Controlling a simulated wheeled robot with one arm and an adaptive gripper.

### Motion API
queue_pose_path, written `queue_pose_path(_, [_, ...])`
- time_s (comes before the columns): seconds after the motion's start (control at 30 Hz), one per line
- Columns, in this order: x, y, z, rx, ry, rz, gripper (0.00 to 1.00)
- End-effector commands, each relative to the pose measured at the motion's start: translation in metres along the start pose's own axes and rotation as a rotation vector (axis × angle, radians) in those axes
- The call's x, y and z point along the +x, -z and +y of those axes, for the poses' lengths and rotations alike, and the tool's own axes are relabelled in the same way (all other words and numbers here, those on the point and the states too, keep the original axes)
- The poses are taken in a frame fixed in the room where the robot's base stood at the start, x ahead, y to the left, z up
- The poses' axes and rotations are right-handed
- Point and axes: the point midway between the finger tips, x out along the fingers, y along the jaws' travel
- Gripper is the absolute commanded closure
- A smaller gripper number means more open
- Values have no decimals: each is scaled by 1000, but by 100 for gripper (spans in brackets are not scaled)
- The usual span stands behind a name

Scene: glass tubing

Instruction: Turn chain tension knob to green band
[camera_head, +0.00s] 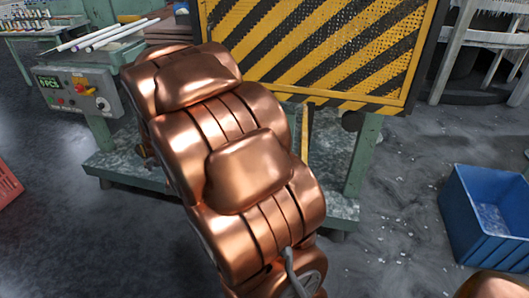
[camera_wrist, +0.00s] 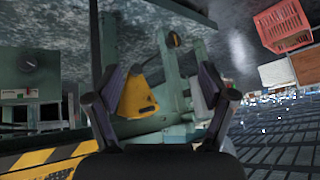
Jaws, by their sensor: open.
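My gripper (camera_wrist: 160,80) shows in the wrist view, open and empty, with its two dark fingers spread apart. Between the fingers, beyond them, are a yellow plate (camera_wrist: 140,97) and green machine framework (camera_wrist: 172,75). A small dark round part with a yellowish edge (camera_wrist: 174,40) sits on the frame above the gap between the fingers. It may be the chain tension knob, but I cannot tell. No green band can be made out. In the head view my copper arm covers the middle of the machine and my gripper is hidden.
A yellow-and-black striped mesh guard (camera_head: 320,45) stands behind my arm. A control box (camera_head: 80,90) with a display and buttons is at left, under white tubes (camera_head: 108,33). A blue bin (camera_head: 490,215) is on the floor at right. A red crate (camera_wrist: 282,25) is at upper right.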

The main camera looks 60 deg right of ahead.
Motion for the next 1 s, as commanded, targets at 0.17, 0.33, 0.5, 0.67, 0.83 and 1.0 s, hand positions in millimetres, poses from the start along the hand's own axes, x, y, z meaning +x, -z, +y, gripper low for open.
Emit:
queue_pose_path(0.17, [84, 34, 59, 105, -85, 192, 18])
queue_pose_path(0.33, [142, 60, 127, 187, -185, 375, 18])
queue_pose_path(0.5, [187, 75, 206, 251, -306, 562, 18])
queue_pose_path(0.67, [219, 72, 282, 287, -435, 725, 18])
queue_pose_path(0.83, [234, 62, 346, 302, -557, 870, 18])
queue_pose_path(1.0, [237, 54, 381, 303, -630, 950, 18])
